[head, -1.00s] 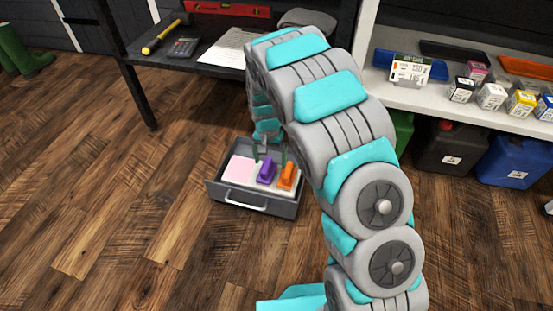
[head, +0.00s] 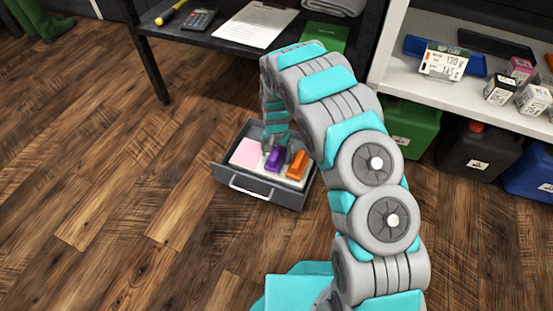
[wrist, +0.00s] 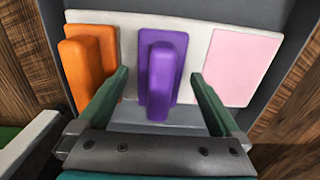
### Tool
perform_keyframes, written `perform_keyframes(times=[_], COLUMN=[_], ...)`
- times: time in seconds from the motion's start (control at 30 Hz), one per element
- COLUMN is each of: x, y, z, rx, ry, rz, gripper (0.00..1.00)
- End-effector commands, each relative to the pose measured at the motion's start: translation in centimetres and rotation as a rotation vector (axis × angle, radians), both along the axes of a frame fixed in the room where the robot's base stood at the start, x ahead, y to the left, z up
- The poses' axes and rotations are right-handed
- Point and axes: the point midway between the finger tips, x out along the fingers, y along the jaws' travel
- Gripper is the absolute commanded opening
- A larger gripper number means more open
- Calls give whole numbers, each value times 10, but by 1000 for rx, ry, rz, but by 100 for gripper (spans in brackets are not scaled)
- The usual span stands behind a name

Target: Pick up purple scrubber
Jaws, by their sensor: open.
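The purple scrubber (head: 275,159) sits in the middle of a grey drawer-like bin (head: 257,189) on the floor. In the wrist view the purple scrubber (wrist: 161,75) stands with its raised handle between my two fingers, with a gap on each side. My gripper (wrist: 163,95) is open and empty over the bin; in the head view my gripper (head: 276,146) is partly hidden by the bin's contents and my arm. The orange scrubber (wrist: 88,62) stands close beside the left finger. Whether my fingers reach down past the handle top is hard to tell.
A pink pad (wrist: 231,67) lies right of the purple scrubber in the wrist view, on a white base (wrist: 207,33). The bin's walls enclose the items closely. A dark table (head: 160,60) and a white shelf (head: 455,105) with jugs below stand behind. Floor at left is clear.

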Motion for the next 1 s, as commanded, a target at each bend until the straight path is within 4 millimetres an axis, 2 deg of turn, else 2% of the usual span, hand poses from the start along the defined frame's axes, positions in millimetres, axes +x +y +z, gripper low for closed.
perform_keyframes(times=[0.03, 0.13, 0.37, 1.0], x=[0, 0, 1, 1], y=[0, 0, 0, 0], z=[-9, -18, -18, -18], rx=[0, 0, 0, 0], ry=[2, 1, 0, 0], rz=[0, 0, 0, 0], gripper=[100, 100, 99, 27])
